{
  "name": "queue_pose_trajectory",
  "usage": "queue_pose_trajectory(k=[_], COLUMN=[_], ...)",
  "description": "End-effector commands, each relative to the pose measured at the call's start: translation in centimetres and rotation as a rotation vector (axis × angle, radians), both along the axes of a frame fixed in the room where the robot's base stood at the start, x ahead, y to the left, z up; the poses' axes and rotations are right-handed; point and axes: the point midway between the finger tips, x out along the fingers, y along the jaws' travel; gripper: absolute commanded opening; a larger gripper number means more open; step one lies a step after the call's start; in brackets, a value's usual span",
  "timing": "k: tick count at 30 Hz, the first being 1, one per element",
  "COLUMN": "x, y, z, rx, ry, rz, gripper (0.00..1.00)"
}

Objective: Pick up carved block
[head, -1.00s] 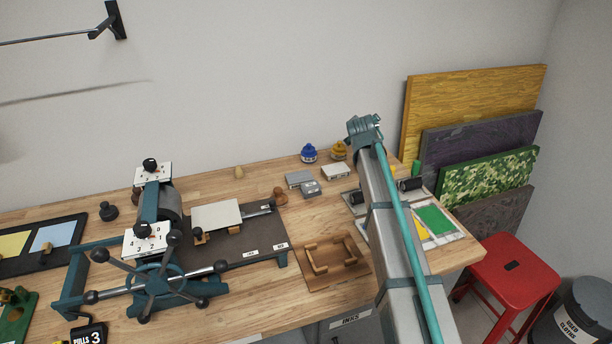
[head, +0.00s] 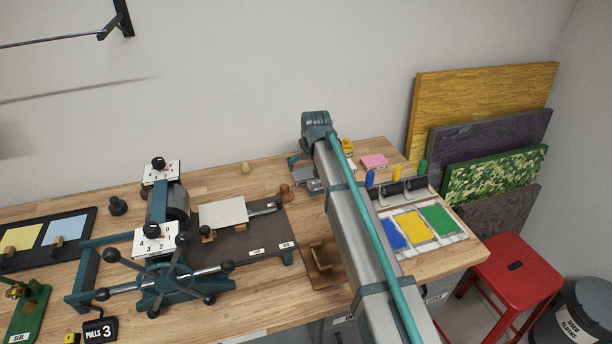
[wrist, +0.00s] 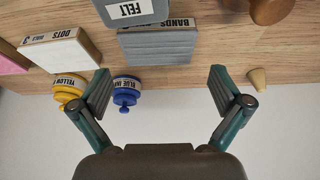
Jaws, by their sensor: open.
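Several labelled blocks lie at the back of the bench; which one is the carved block is not certain. In the wrist view a grey ribbed block marked BANDS (wrist: 158,46) lies across the gap between my fingers, beyond their tips. A pale block marked DOTS (wrist: 62,50) is to its left, and a smaller grey FELT block (wrist: 128,10) is above it. My gripper (wrist: 162,88) is open and empty. In the head view my arm partly hides the grey blocks (head: 309,185), and my gripper is mostly hidden behind the arm's end.
Blue (wrist: 125,95) and yellow (wrist: 70,88) ink pots stand close to the left finger. A small wooden cone (wrist: 257,77) is right of the right finger. A pink block (head: 374,161) and colour slabs (head: 416,227) lie right of my arm; the press (head: 165,240) stands left.

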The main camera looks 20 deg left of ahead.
Motion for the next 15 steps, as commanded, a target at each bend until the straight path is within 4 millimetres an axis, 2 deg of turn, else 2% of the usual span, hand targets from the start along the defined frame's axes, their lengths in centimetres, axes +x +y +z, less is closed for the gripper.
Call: queue_pose_trajectory(k=[8,15], x=[0.6,1.5], y=[0.2,0.8], z=[-1.7,-4.6], rx=[-0.001,-0.002], ry=[0.0,0.001], rz=[0.0,0.001], gripper=[1.0,1.0])
